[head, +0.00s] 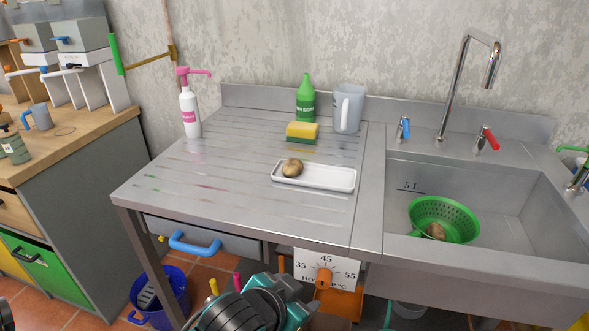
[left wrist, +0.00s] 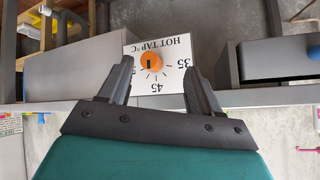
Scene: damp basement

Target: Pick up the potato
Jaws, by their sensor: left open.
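A brown potato (head: 292,168) lies on the left part of a white tray (head: 330,178) on the steel drainboard. A second brown, potato-like lump (head: 436,231) lies in a green colander (head: 458,221) in the sink. My left gripper (left wrist: 158,72) is open and empty in the left wrist view, its fingers in front of the hot tap dial panel (left wrist: 160,88). In the head view, teal and black parts of my arm show at the bottom centre, below the drainboard's front edge, well away from the potato. My right gripper is not in view.
Behind the tray stand a yellow-green sponge (head: 302,131), a green soap bottle (head: 306,100) and a grey jug (head: 347,108). A pump bottle (head: 189,110) stands at the back left. A blue drawer handle (head: 195,243) sticks out below. The drainboard's front left is clear.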

